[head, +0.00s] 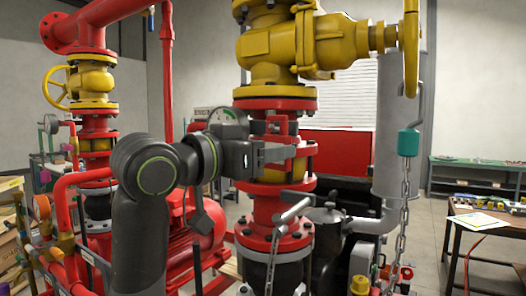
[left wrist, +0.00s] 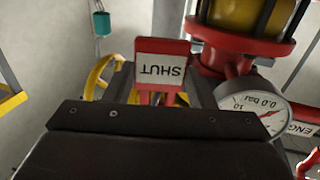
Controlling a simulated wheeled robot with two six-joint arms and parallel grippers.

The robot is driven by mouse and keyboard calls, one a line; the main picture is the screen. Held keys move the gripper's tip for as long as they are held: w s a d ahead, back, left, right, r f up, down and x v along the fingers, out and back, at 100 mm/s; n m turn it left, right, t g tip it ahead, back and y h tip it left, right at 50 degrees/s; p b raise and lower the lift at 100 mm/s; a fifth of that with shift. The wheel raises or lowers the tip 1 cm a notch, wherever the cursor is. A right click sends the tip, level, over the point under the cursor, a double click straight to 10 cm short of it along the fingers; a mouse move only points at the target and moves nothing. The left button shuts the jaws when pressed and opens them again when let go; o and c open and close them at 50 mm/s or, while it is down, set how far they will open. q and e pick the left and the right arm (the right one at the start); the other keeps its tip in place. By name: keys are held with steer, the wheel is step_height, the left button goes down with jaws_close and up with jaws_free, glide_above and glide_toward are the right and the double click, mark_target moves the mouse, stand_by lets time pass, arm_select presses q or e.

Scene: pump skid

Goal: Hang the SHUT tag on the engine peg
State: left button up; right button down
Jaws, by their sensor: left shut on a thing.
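The SHUT tag (left wrist: 160,68) is a red plate with a white label; its lettering reads upside down in the left wrist view. My left gripper (head: 290,152) is shut on the tag, which stands out from between the jaws in the left wrist view. In the head view the gripper is in front of the red and yellow pipe stack, and I cannot clearly pick out the tag there. A sign starting "ENG" (left wrist: 302,129) shows at the right edge of the left wrist view, partly cut off. I cannot make out the engine peg. My right gripper is not in view.
A pressure gauge (left wrist: 254,116) reading about 0.0 bar is close beside the gripper. A yellow valve (head: 300,42) is above it. A chain (head: 404,190) with a teal block (head: 408,143) hangs at right. A workbench (head: 490,222) stands at far right.

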arm_select(q)
steer(key=shift+f, duration=0.1)
stand_by(0.6)
steer(key=shift+w+d+f+b, duration=0.1)
steer(key=shift+w+f+b, duration=0.05)
steer(key=shift+f+b, duration=0.2)
steer(key=shift+r, duration=0.1)
steer(key=o, duration=1)
steer(key=b+v, duration=0.7)
steer(key=v, duration=1)
steer(key=shift+b, duration=0.35)
